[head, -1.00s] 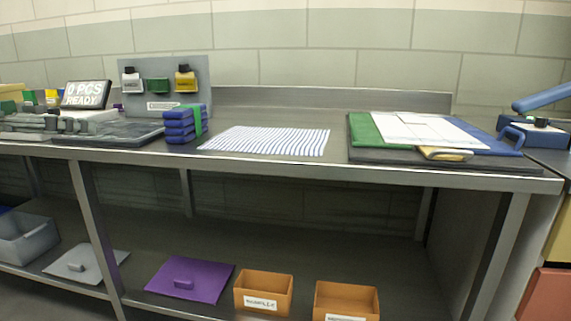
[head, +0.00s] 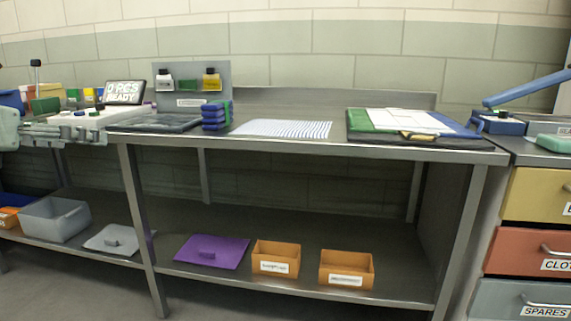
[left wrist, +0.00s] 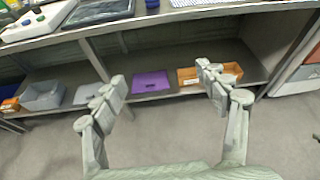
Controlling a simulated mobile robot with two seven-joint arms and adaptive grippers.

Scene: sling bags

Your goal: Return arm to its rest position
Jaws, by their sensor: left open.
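My left gripper (left wrist: 158,90) is open and empty in the left wrist view, its two fingers spread wide over the floor in front of the bench's lower shelf. In the head view the left gripper (head: 62,132) shows at the left edge, in front of the bench top's left part. It touches nothing that I can see. My right gripper is not in view.
The steel bench (head: 300,150) carries a striped sheet (head: 285,128), blue strapped stack (head: 216,116) and green-and-blue boards (head: 415,124). Its lower shelf holds a purple lid (head: 212,251), orange bins (head: 276,258) and a grey tub (head: 54,219). Drawers (head: 527,246) stand right. Floor in front is clear.

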